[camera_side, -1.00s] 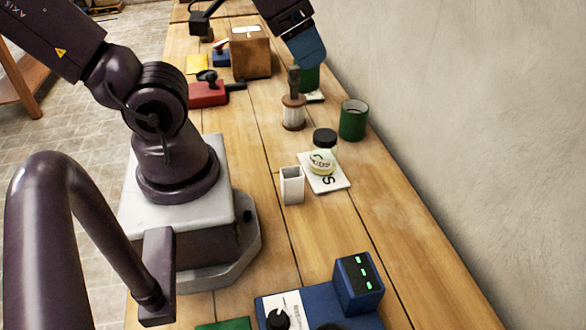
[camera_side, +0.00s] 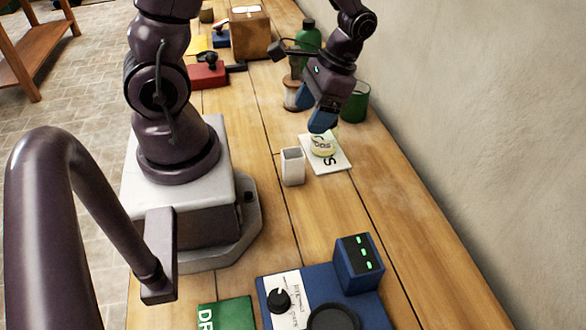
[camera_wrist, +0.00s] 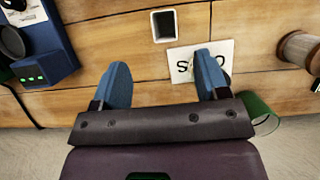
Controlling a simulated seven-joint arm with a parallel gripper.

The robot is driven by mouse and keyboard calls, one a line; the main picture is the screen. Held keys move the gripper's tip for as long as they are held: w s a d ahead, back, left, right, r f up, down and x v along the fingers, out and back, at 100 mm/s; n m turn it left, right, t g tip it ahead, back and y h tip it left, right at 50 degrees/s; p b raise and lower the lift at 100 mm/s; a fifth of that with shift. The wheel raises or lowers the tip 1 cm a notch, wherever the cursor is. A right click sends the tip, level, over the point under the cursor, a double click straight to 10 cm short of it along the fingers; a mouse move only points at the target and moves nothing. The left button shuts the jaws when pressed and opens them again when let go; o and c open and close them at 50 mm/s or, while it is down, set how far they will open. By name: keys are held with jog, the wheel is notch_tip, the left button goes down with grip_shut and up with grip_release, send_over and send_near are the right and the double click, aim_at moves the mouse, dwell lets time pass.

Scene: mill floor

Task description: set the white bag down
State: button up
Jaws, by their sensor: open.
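I cannot make out a clear bag in either view, and nothing is between my fingers. The white thing standing upright on the bench is a small open-topped container (camera_side: 292,167), also in the wrist view (camera_wrist: 163,26). My gripper (camera_side: 312,104) is open, its blue fingers pointing down over the bench, behind and right of the container in the side view. A white card (camera_side: 338,161) lies flat there with a pale lettered round piece (camera_side: 323,147) on it. In the wrist view the right finger partly covers the card (camera_wrist: 182,55), and my gripper (camera_wrist: 163,82) is apart from the container.
A blue device (camera_side: 360,265) with green lights and a green piece (camera_side: 225,313) are in front. A spool (camera_side: 291,93), green cup (camera_side: 356,101) and green bottle (camera_side: 308,38) stand around my gripper. The wall (camera_side: 480,120) bounds the right; bare bench lies before the card.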

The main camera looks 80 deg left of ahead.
aim_at(293, 153)
jog(key=x, duration=0.6)
jog(key=shift+w+a+f, duration=0.1)
jog(key=shift+a+f, duration=0.05)
jog(key=shift+f, duration=0.35)
jog(key=shift+x, duration=2.95)
jog(key=shift+w, duration=0.1)
jog(key=shift+c, duration=0.2)
jog(key=c, duration=1.1)
jog(key=shift+r, duration=0.1)
